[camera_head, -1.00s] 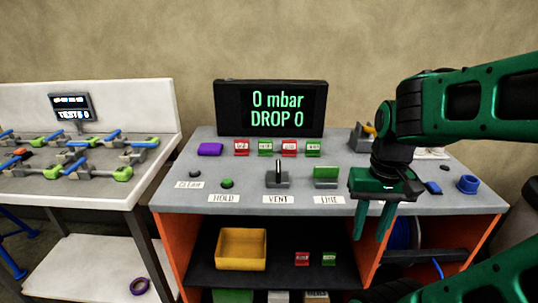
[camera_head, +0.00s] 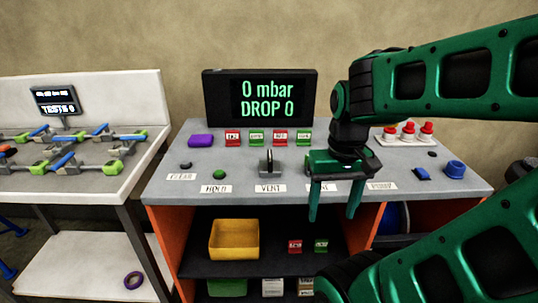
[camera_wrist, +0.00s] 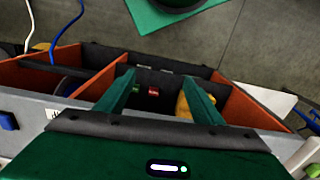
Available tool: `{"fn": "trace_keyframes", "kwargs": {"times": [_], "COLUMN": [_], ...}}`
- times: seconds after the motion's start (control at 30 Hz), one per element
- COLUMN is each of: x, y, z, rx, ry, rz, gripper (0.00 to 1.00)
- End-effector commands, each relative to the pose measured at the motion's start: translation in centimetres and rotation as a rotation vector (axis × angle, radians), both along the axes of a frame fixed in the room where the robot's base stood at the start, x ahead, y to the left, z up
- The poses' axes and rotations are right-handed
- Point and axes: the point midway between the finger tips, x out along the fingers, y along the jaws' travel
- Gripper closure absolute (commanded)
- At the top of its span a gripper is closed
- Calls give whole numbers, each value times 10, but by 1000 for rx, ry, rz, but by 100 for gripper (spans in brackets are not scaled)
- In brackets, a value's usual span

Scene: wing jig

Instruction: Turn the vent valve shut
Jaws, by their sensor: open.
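The vent valve (camera_head: 267,162) is a small grey block with an upright dark lever, standing on the grey bench top behind the VENT label (camera_head: 270,188). My gripper (camera_head: 334,214) is open and empty, its two green fingers pointing down at the bench's front edge, to the right of the valve and apart from it. The gripper hides the line valve and part of its label. In the wrist view my open gripper (camera_wrist: 164,105) looks down past the bench front toward the shelf. The valve does not show there. The display (camera_head: 264,97) reads 0 mbar, DROP 0.
Red and green tags (camera_head: 281,138) stand in a row before the display. A yellow bin (camera_head: 234,240) sits on the lower shelf.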

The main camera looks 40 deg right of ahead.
Motion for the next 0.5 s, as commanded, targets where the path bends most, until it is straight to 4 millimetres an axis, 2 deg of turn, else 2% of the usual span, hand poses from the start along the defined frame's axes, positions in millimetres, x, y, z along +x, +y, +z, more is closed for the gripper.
{"fn": "trace_keyframes", "kwargs": {"times": [0.03,0.07,0.17,0.4,0.5], "x": [8,15,50,160,197], "y": [-1,-1,-4,-27,-40], "z": [5,8,21,62,74], "rx": [5,10,38,94,100], "ry": [-13,-20,-56,-212,-279], "rz": [30,57,203,755,982], "gripper": [26,19,19,19,19]}}
